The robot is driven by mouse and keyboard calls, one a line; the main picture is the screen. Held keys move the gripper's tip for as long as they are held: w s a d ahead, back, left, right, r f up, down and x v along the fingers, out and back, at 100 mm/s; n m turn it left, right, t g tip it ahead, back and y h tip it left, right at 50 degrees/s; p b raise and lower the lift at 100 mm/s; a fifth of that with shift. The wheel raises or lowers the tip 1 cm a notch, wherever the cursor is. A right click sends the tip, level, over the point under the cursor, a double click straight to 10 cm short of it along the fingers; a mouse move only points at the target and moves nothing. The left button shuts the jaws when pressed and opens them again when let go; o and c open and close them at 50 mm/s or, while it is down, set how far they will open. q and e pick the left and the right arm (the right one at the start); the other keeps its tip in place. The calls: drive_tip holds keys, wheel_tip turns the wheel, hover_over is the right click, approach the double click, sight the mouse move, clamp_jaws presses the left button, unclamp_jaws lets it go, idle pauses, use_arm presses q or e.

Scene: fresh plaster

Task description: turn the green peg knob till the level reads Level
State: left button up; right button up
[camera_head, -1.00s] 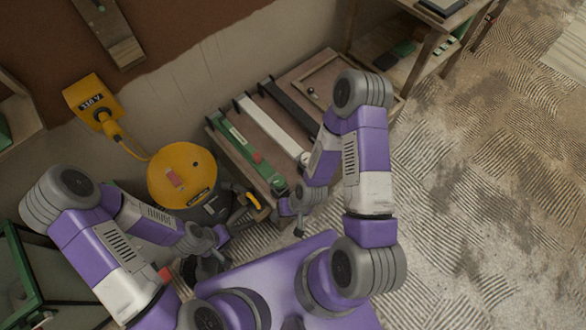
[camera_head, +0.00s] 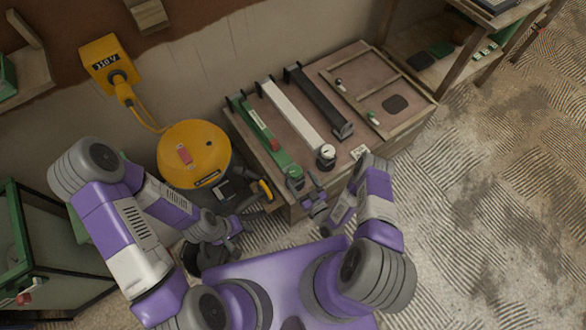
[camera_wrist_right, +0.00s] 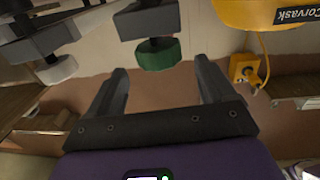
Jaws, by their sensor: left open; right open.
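A green knob (camera_head: 294,171) sits at the near end of the green bar (camera_head: 257,134) on the bench. In the right wrist view the green knob (camera_wrist_right: 158,54) hangs under a dark block, just beyond and between my fingertips. My right gripper (camera_head: 312,194) is open in front of the bench's near edge, close to the knob; it also shows in the right wrist view (camera_wrist_right: 160,74), empty. My left gripper (camera_head: 238,226) is open, low and left of the bench. No level reading is legible.
A white bar (camera_head: 290,115) with its own knob (camera_head: 326,153) and a black bar (camera_head: 318,101) lie beside the green one. A yellow-topped vacuum (camera_head: 194,150) stands left of the bench. A shelf (camera_head: 432,60) is at the back right; floor at right is clear.

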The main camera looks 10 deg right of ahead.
sight(293, 167)
drive_tip(key=b+x, duration=0.1)
drive_tip(key=x, duration=0.5)
drive_tip(key=shift+w+a+b, duration=0.15)
drive_tip(key=shift+w+b, duration=0.25)
drive_tip(key=c, duration=1)
drive_tip(key=shift+o, duration=0.2)
